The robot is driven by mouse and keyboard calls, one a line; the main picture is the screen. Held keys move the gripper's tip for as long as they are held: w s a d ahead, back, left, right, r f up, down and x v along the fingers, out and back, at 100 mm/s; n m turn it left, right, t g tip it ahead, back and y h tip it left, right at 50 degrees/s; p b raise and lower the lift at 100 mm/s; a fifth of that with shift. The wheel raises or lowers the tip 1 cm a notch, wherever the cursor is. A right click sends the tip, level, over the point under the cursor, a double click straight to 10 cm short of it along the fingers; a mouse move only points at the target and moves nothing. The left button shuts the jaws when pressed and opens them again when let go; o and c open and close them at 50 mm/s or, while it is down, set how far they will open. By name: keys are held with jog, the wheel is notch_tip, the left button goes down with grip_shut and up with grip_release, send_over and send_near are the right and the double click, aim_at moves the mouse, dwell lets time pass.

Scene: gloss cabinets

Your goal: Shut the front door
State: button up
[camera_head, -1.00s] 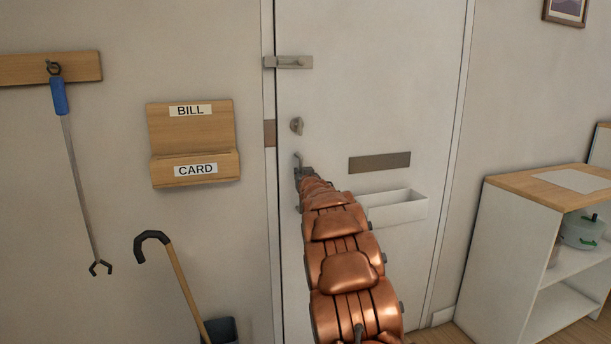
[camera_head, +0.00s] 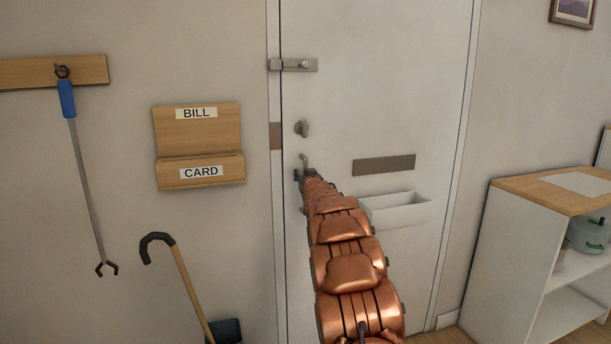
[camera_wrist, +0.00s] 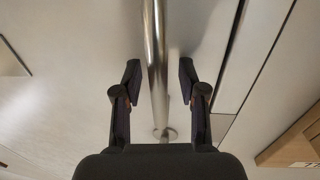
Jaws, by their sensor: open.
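The white front door (camera_head: 375,100) stands in its frame and looks flush or nearly so; I cannot tell whether it is fully shut. Its metal handle (camera_head: 304,161) shows just above my gripper (camera_head: 304,175) at the end of my copper arm. In the wrist view my gripper (camera_wrist: 158,85) is open, with one dark finger on each side of the metal handle bar (camera_wrist: 155,60). The fingers are apart from the bar. A slide bolt (camera_head: 293,65) and a turn knob (camera_head: 302,128) sit above the handle.
A mail slot (camera_head: 384,165) and white letter basket (camera_head: 398,209) are on the door. A wooden BILL/CARD rack (camera_head: 198,145), blue-handled grabber (camera_head: 83,170) and cane (camera_head: 187,285) are left. A white shelf unit (camera_head: 508,255) stands right.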

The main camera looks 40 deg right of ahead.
jog(key=shift+s+a, duration=0.1)
jog(key=v, duration=1.2)
dwell(0.4)
dwell(0.5)
